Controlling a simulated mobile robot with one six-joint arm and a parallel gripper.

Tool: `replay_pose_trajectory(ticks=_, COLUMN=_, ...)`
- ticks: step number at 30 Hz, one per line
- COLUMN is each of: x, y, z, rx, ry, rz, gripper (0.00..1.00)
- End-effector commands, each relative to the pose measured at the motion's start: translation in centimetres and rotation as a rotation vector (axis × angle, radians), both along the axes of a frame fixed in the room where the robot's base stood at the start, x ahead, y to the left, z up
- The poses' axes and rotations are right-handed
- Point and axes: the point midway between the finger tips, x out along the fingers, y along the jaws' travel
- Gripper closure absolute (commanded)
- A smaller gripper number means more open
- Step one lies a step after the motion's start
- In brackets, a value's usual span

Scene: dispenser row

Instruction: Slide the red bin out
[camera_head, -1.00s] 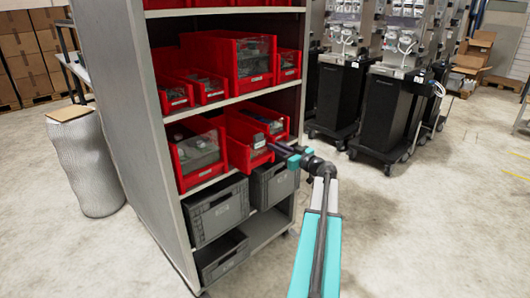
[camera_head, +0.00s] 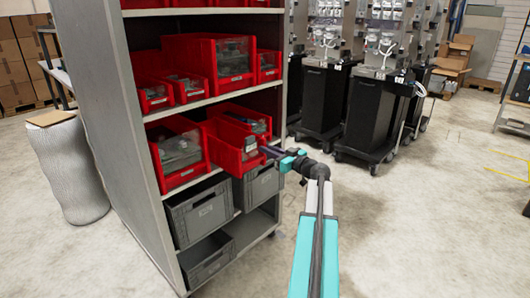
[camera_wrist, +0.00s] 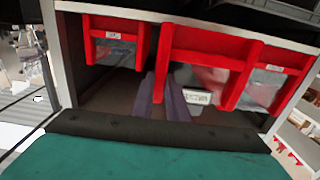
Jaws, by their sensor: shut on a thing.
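In the wrist view the two purple-grey fingers (camera_wrist: 166,88) reach to a red bin rim (camera_wrist: 158,62). The exact contact between fingers and rim is hard to make out there.
The grey shelf unit (camera_head: 105,130) holds more red bins above (camera_head: 222,92) and grey crates below (camera_head: 200,213). Black wheeled machines (camera_head: 368,118) stand to the right behind. A ribbed white container (camera_head: 72,172) stands left. The floor at right is open.

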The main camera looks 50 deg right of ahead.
Motion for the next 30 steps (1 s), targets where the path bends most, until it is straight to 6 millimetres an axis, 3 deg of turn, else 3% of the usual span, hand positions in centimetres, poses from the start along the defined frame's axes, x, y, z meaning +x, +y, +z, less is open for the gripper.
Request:
replay_pose_trajectory(ticks=2, x=0.4, y=0.5, z=0.1, rx=0.0, ry=-0.001, rz=0.007, gripper=1.0)
replay_pose_trajectory(ticks=3, x=0.5, y=0.6, z=0.1, rx=0.0, ry=-0.001, rz=0.01, gripper=0.85)
replay_pose_trajectory(ticks=7, x=0.7, y=1.0, z=0.1, rx=0.0, ry=-0.001, rz=0.015, gripper=0.64)
replay_pose_trajectory(ticks=20, x=0.5, y=1.2, z=0.0, rx=0.0, ry=0.0, rz=0.017, gripper=0.64)
replay_pose_trajectory(ticks=30, x=-3.4, y=1.2, z=0.0, rx=0.0, ry=0.0, rz=0.015, gripper=0.64)
